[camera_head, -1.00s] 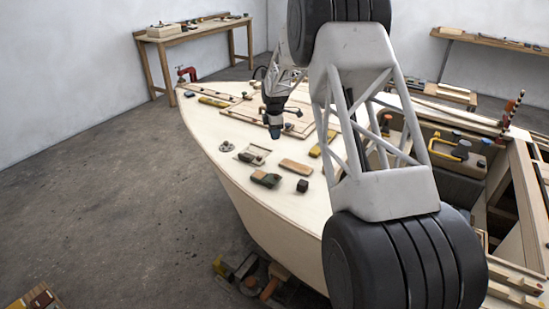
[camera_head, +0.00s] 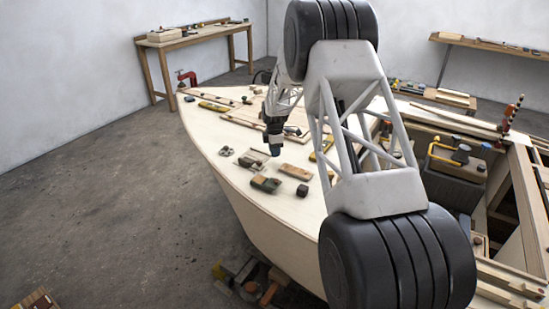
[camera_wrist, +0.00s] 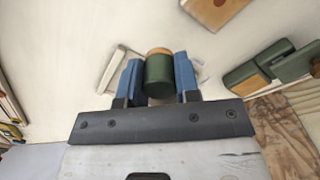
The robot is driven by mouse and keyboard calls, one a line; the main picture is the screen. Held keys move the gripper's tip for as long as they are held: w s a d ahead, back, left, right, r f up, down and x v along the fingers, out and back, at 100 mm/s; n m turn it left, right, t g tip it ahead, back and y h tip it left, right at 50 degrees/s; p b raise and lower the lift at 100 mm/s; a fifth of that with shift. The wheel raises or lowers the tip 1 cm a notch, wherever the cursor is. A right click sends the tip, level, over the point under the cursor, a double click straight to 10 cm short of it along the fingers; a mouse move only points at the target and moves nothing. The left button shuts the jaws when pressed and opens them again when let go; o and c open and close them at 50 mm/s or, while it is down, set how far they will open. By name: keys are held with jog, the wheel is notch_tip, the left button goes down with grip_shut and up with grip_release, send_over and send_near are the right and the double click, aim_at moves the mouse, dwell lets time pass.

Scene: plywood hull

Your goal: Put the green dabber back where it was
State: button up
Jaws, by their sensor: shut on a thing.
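My gripper (camera_wrist: 158,80) is shut on the green dabber (camera_wrist: 158,78), with a blue finger pad on each side of it. The dabber is a short dark green cylinder with a tan end. In the head view my gripper (camera_head: 275,150) is low over the pale deck, and the dabber in it is too small to make out. A shallow pale tray (camera_wrist: 109,69) lies partly hidden behind the fingers in the wrist view.
Green blocks (camera_head: 265,184), a wooden block (camera_head: 295,172) and a dark cube (camera_head: 302,190) lie near my gripper on the deck. A small grey part (camera_head: 226,151) lies to the left. Bare deck surrounds them toward the hull's left edge.

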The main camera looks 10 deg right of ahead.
jog(key=shift+f, duration=1.75)
jog(key=shift+f, duration=0.15)
jog(key=o, duration=0.9)
jog(key=shift+r, duration=0.2)
notch_tip(320, 180, up, 12)
jog(key=shift+f, duration=0.1)
